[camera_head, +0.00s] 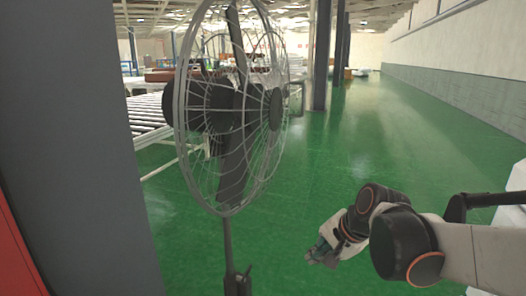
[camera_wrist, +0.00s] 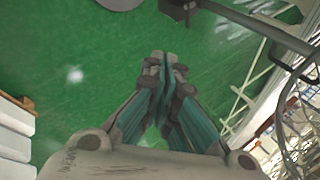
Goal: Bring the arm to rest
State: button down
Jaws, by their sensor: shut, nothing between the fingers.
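My gripper (camera_head: 322,252) is at the end of my arm, which reaches in from the right in the head view. It hangs above the green floor (camera_head: 300,170), to the right of the fan's stand. In the wrist view my gripper (camera_wrist: 165,62) points away with its fingertips together and nothing between them. The floor shows behind the fingers. No mattress can be made out in either view.
A tall caged fan (camera_head: 232,110) stands close in front, left of my gripper. A grey pillar (camera_head: 75,150) fills the left side. A roller conveyor (camera_head: 148,118) lies behind the fan. Dark columns (camera_head: 322,55) stand farther back. Open green floor runs along the right wall (camera_head: 455,45).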

jog(key=s+d+n+t+h, duration=0.1)
jog(key=s+d+n, duration=0.2)
jog(key=s, duration=0.6)
jog(key=s+d+r+n+h, duration=0.1)
jog(key=s+d+n+h, duration=0.1)
jog(key=s+n, duration=0.4)
jog(key=s+d, duration=0.1)
jog(key=s, duration=0.2)
jog(key=shift+d+t+h, duration=0.3)
jog(key=shift+t, duration=0.1)
